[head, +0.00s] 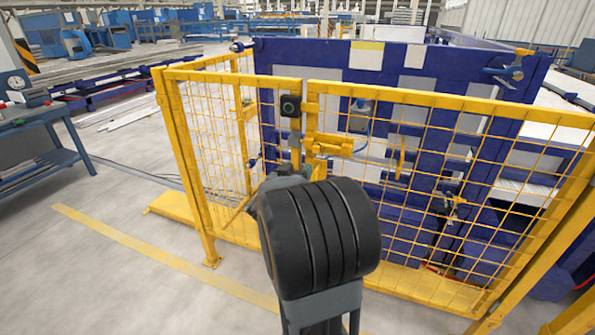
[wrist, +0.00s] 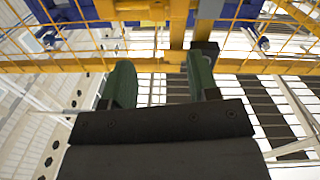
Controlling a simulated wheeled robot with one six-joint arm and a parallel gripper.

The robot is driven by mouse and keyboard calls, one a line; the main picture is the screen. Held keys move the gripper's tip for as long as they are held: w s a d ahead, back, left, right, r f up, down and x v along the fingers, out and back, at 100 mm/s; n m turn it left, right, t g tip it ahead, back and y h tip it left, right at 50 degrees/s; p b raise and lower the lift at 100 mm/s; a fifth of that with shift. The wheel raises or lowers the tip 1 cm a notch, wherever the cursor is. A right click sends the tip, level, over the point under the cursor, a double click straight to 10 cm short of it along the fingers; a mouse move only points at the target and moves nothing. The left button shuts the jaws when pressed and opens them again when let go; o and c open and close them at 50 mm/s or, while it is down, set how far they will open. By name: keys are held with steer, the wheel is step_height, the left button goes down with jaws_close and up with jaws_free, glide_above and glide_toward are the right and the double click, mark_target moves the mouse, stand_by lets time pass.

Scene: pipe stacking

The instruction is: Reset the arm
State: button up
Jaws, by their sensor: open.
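In the wrist view my gripper (wrist: 161,80) shows its two dark green fingers spread apart, with nothing held between them. A yellow rail and post of the mesh fence (wrist: 240,66) lie beyond the fingertips. I cannot tell whether the fingers touch the fence. In the head view my own dark arm link stands at the centre and hides the fingers. The yellow fence (head: 440,102) with its latch (head: 330,146) stands behind my arm in that view. No pipe is clearly seen in either view.
A blue machine (head: 420,60) stands behind the fence. A blue-grey workbench (head: 40,120) is at the left edge. A yellow floor line (head: 150,250) crosses open concrete at the lower left. Roof beams and light panels fill the wrist view's background.

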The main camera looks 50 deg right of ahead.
stand_by(0.4)
steer(key=w+a+f+n+t+y, duration=0.2)
steer(key=w+a+f+t+y, duration=0.15)
steer(key=f+y, duration=0.25)
steer(key=a+f+n+g+y+p, duration=0.1)
steer(key=a+f+n+y+p, duration=0.2)
steer(key=a+y, duration=0.75)
steer(key=s+a+r+n+g+p, duration=0.2)
steer(key=s+a+r+n, duration=0.1)
steer(key=s+a, duration=0.4)
steer(key=s+a+r+n+g+p, duration=0.2)
steer(key=s+a+r+n+g, duration=0.1)
steer(key=s+a, duration=0.4)
steer(key=a+r+n, duration=0.1)
steer(key=a+r, duration=0.1)
steer(key=a, duration=0.1)
steer(key=shift+a+r, duration=0.25)
steer(key=shift+a, duration=0.05)
